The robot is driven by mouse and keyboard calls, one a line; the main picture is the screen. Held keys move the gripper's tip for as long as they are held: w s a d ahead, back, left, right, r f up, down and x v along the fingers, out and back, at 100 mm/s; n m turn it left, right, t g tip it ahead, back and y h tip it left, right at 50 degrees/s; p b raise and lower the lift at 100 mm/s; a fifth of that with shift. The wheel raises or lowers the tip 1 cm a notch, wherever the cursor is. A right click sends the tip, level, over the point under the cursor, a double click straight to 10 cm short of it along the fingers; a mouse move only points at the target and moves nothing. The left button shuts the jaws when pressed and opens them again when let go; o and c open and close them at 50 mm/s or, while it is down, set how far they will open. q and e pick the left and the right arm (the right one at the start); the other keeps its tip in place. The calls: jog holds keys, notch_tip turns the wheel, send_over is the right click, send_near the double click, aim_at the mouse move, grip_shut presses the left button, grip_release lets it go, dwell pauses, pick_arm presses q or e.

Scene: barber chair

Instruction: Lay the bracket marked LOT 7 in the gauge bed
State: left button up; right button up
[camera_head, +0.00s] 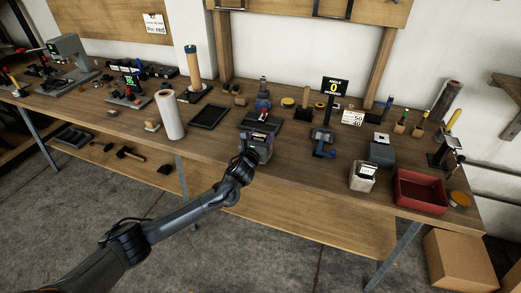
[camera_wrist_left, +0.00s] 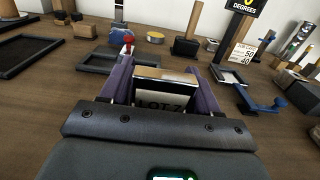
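My left gripper (camera_head: 259,140) is above the workbench near its front edge. In the left wrist view its two purple fingers (camera_wrist_left: 158,90) stand on either side of the bracket (camera_wrist_left: 160,102) and are shut on it. The bracket's face reads "LOT 7", its end partly cut off, and its upper edge is pale brown metal. The angle gauge (camera_head: 323,142), with a blue handle and a display reading "ANGLE 0 DEGREES" (camera_head: 335,86), stands on the bench to the right of the gripper. I take its dark base (camera_wrist_left: 230,75) to hold the gauge bed. My right gripper is not in view.
A dark tray (camera_head: 247,122) lies behind the gripper, and another tray (camera_head: 208,116) is to its left beside a white roll (camera_head: 170,115). A white bin (camera_head: 362,177), a grey block (camera_head: 381,153) and a red bin (camera_head: 420,192) stand on the right.

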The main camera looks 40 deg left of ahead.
pick_arm(q)
grip_shut()
jog(key=shift+r, duration=0.1)
